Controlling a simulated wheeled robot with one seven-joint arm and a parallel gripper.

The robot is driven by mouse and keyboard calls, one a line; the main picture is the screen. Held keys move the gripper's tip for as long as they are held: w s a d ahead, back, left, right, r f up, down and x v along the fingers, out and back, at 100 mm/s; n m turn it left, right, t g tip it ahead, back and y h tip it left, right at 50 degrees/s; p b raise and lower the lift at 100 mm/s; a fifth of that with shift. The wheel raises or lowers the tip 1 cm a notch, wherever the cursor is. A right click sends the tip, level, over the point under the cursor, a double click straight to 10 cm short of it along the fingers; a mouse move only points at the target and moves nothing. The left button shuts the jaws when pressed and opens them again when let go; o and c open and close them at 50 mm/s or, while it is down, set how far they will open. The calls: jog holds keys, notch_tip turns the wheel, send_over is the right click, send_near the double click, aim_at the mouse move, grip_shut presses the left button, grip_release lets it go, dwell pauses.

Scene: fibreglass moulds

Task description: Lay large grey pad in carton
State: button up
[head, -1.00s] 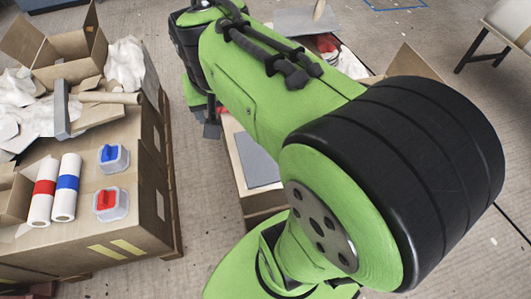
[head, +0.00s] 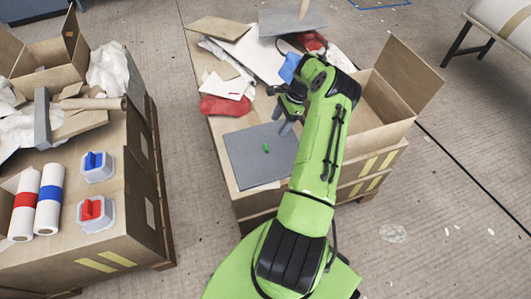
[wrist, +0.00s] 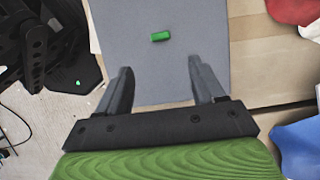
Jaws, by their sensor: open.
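A large flat grey pad (head: 245,172) lies on the left front part of the cardboard-topped bench, with a small green block (head: 266,148) on its top. In the wrist view the pad (wrist: 130,30) and green block (wrist: 160,36) lie just beyond my fingers. My gripper (head: 286,124) is over the pad's far right side in the head view; in the wrist view its two fingers (wrist: 158,70) are spread apart with nothing between them. An open carton (head: 385,105) stands right of my arm; its near-left side is partly hidden by the arm.
Red cloth (head: 225,105), blue cloth (head: 290,66) and white scraps (head: 228,84) lie beyond the pad. Another grey sheet (head: 285,20) is at the bench's far end. A left bench holds rolls, tubs (head: 98,167) and another open carton. Floor lies between the benches.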

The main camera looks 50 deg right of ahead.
aim_at(266, 146)
jog(key=b+x, duration=0.4)
jog(key=x, duration=0.9)
jog(key=shift+w+r, duration=0.1)
jog(key=shift+r, duration=0.15)
jog(key=shift+c, duration=0.3)
